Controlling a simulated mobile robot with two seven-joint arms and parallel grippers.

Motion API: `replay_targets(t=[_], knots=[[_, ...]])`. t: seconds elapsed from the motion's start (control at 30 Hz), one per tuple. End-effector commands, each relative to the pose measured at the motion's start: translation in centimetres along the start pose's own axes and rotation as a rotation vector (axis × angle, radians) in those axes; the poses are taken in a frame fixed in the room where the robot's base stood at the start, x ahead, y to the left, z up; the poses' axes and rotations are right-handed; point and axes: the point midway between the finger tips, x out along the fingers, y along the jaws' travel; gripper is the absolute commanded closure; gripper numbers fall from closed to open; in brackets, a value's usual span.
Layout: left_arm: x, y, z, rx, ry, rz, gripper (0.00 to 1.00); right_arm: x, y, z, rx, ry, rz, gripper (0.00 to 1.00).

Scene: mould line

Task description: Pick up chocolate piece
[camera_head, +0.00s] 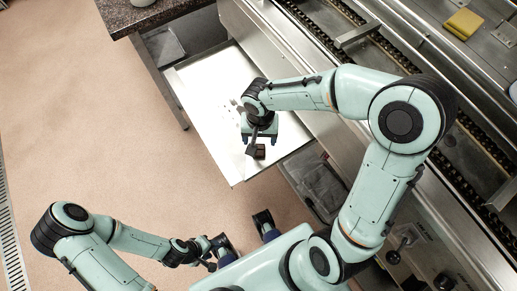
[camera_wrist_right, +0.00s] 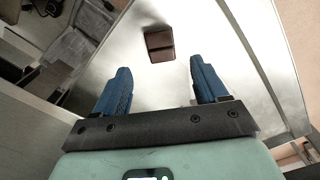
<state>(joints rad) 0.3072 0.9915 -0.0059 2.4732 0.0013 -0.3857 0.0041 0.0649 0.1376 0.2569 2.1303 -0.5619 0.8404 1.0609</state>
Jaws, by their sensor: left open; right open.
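A small dark brown chocolate piece (camera_head: 259,152) lies on a pale metal tray (camera_head: 210,105), near the tray's front corner. In the right wrist view the chocolate piece (camera_wrist_right: 159,46) lies beyond the fingertips, roughly centred between them, with a groove across it. My right gripper (camera_head: 260,139) is over the tray just beside the chocolate. In the right wrist view my right gripper (camera_wrist_right: 158,72) shows two blue fingers wide apart with nothing between them. My left gripper (camera_head: 246,228) is low in the head view, open and empty, away from the tray.
Small dark crumbs (camera_head: 236,103) lie on the tray. A long machine with a chain conveyor (camera_head: 378,65) runs along the right, with a yellow sponge (camera_head: 463,23) on top. A dark speckled counter (camera_head: 150,14) is at the upper left. The floor at left is clear.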

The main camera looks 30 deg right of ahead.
Motion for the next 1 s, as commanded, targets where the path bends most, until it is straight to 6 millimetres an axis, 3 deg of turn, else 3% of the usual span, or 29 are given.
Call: replay_targets(t=[0.33, 0.63, 0.67, 0.83, 1.0], knots=[[0.5, -0.2, 0.0, -0.001, -0.002, -0.001, 0.57, 4.6, -0.2, 0.1, 0.0, -0.003, 0.002, 0.28], [0.5, -0.2, 0.0, -0.001, -0.002, -0.001, 0.57, 5.2, -0.2, 0.0, 0.001, -0.001, 0.0, 0.28], [0.5, -0.2, 0.0, -0.001, -0.002, -0.001, 0.57, 5.2, -0.2, 0.0, 0.001, -0.001, 0.0, 0.31], [0.5, -0.2, 0.0, -0.001, -0.002, -0.001, 0.57, 5.2, -0.2, 0.0, 0.0, -0.001, 0.0, 0.86], [0.5, -0.2, 0.0, -0.001, -0.002, -0.001, 0.57, 5.2, -0.3, 0.0, 0.0, -0.001, 0.0, 0.87]])
